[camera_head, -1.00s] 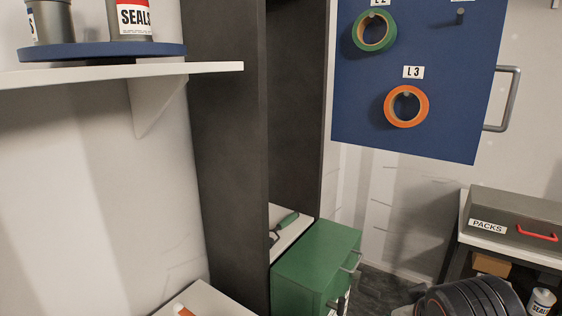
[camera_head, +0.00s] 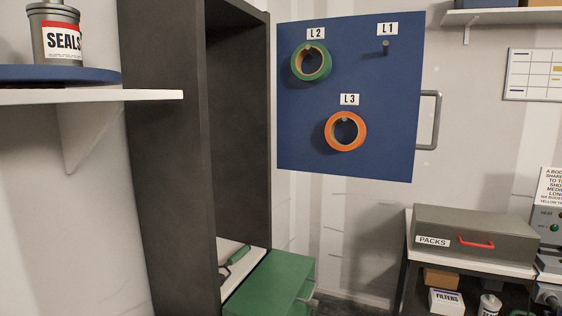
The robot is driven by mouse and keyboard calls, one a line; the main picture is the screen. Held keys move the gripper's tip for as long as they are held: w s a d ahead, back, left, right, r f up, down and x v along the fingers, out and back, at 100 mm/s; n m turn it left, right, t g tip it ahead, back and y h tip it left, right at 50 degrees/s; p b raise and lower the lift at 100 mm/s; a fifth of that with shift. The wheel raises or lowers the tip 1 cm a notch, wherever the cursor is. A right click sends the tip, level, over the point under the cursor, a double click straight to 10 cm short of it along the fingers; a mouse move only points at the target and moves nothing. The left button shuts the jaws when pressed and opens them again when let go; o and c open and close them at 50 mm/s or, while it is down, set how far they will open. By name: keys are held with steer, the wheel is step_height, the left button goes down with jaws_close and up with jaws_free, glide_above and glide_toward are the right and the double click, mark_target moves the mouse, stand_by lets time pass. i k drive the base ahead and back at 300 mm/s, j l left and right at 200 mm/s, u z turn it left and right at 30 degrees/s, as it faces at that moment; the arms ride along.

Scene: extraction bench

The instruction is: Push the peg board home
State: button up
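The blue peg board (camera_head: 385,110) stands out to the right of a tall dark open cabinet (camera_head: 170,150). A grey handle (camera_head: 431,120) is on its right edge. A green tape ring (camera_head: 326,64) hangs on the peg under label L2. An orange tape ring (camera_head: 332,122) hangs on the peg under L3. The peg under L1 (camera_head: 386,48) is bare. My gripper is not in view.
A green drawer box (camera_head: 270,282) sits at the cabinet's foot, by a green-handled tool (camera_head: 238,254). A white shelf (camera_head: 100,97) juts out at left. A grey PACKS box (camera_head: 470,225) stands on a bench at right.

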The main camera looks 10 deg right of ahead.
mark_target(375, 75)
steer(key=k+l, duration=0.1)
steer(key=l, duration=0.2)
steer(key=k+l, duration=0.1)
steer(key=l, duration=0.25)
steer(key=k+l+z, duration=0.1)
steer(key=l, duration=0.2)
steer(key=k+l, duration=0.15)
steer(key=l, duration=0.2)
